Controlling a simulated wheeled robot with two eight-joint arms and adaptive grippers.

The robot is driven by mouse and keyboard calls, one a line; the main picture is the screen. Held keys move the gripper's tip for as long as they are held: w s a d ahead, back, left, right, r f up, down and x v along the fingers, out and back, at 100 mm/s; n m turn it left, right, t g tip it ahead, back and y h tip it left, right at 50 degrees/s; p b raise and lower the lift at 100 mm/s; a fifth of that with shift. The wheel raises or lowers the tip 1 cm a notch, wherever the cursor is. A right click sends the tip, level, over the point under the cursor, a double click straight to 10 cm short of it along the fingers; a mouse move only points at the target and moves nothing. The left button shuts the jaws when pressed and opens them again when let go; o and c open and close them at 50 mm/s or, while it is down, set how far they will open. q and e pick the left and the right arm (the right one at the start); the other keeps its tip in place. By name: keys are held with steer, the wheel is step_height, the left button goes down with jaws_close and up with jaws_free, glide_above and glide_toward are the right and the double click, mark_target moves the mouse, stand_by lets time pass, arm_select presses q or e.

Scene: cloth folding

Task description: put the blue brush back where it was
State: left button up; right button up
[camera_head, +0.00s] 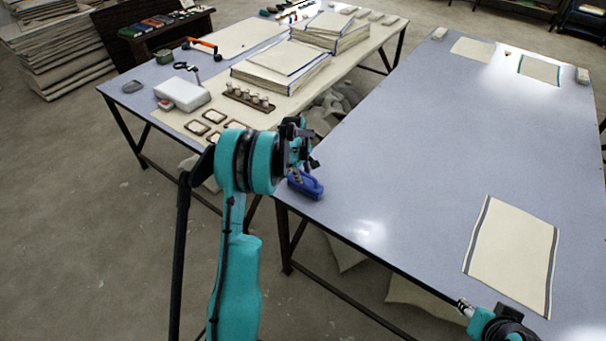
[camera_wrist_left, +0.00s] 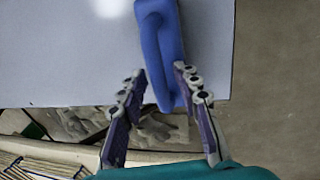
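The blue brush (camera_head: 305,186) lies at the near left corner of the right-hand table, its end at the edge. In the left wrist view the brush (camera_wrist_left: 152,55) is a long blue body with a looped handle, its near end reaching between my fingers. My left gripper (camera_head: 306,160) is just above and behind the brush in the head view. In the wrist view its fingers (camera_wrist_left: 158,78) are spread; the right finger is close beside the brush, and a gap separates the left one. Contact cannot be told. My right gripper (camera_head: 464,307) shows only partly near the front edge; its fingers are unclear.
A cream cloth with dark stripes (camera_head: 512,255) lies flat on the right table (camera_head: 420,150); its middle is clear. More cloths (camera_head: 540,69) lie at its far end. The left table holds cloth stacks (camera_head: 280,65), a white box (camera_head: 182,94) and a small rack (camera_head: 250,97).

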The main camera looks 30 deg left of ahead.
mark_target(299, 184)
arm_select(q)
steer(key=shift+r, duration=0.3)
step_height(299, 184, up, 11)
steer(key=s+p, duration=0.2)
steer(key=p, duration=0.2)
steer(key=s+d+r+m+t, duration=0.2)
steer(key=s+d+r+m, duration=0.5)
steer(key=s+d+r, duration=0.4)
steer(key=s+d+m+t, duration=0.3)
steer(key=s+d+m, duration=0.7)
steer(key=s, duration=0.6)
steer(key=shift+d, duration=0.7)
